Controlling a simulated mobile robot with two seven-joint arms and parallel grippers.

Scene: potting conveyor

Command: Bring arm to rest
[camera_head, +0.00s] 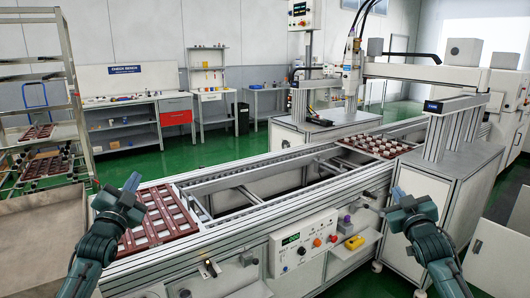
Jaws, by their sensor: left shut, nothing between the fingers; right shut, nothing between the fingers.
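My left gripper (131,183) is shut and empty, held up at the left, in front of the near end of the conveyor. Its arm comes in from the bottom left. My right gripper (399,196) is shut and empty, held up at the right, in front of the conveyor's side and the machine cabinet. Its arm comes in from the bottom right. Both grippers appear clear of other things, though the left one overlaps a dark red tray (157,240) in the picture.
The conveyor (235,214) runs from near left to back right. Another red tray (398,150) with several pale round parts sits farther along it. A control panel (302,246) faces me, with a small shelf (357,254) beside it. A rack (73,92) with trays stands at left.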

